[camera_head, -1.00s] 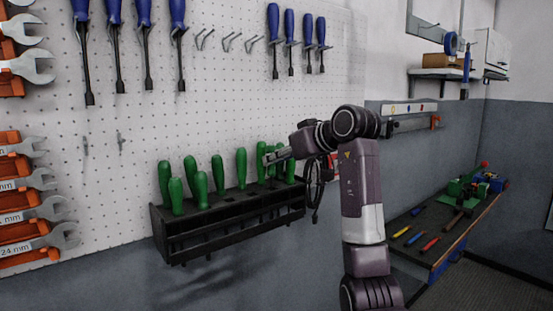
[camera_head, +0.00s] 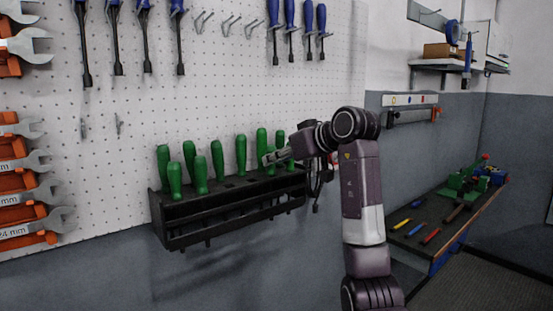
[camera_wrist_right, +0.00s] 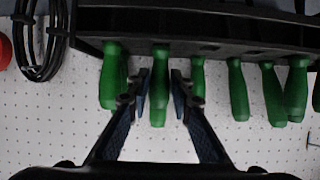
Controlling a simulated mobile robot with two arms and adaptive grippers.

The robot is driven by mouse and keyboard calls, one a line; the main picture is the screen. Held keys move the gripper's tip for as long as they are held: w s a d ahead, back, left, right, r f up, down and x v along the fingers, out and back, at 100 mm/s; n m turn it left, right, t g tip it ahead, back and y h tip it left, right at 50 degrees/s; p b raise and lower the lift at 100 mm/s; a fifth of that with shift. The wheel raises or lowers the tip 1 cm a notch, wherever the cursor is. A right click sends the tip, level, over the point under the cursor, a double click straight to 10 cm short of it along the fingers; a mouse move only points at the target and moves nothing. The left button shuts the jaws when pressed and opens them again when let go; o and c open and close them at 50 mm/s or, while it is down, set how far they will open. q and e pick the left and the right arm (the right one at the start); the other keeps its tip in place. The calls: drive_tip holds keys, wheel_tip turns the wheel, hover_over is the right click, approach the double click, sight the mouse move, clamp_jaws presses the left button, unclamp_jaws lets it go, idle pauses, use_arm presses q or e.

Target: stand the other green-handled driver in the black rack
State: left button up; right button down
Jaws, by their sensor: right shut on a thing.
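The black rack (camera_head: 172,240) is fixed to the pegboard, with several green-handled drivers (camera_head: 241,154) standing in it. My right gripper (camera_head: 268,158) is at the rack's right part, among the handles there. In the right wrist view, which shows the rack (camera_wrist_right: 215,38) at the top, my right gripper (camera_wrist_right: 160,92) is shut on a green-handled driver (camera_wrist_right: 159,88). The driver's handle end points away from the rack, in line with its neighbours. Its lower end is hidden, so I cannot tell how deep it sits. My left gripper is out of view.
Other green handles stand close on both sides of the held one. A coiled black cable (camera_wrist_right: 38,45) hangs beside the rack. Blue-handled drivers (camera_head: 290,20) and orange-racked wrenches (camera_head: 30,195) are on the pegboard. A workbench (camera_head: 440,225) with tools stands at the right.

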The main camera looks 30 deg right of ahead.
idle(0.3)
drive_tip(key=c, duration=1.7)
unclamp_jaws()
drive_tip(key=shift+o, duration=0.2)
drive_tip(key=v, duration=0.7)
drive_tip(key=shift+s, duration=0.25)
drive_tip(key=shift+r, duration=0.1)
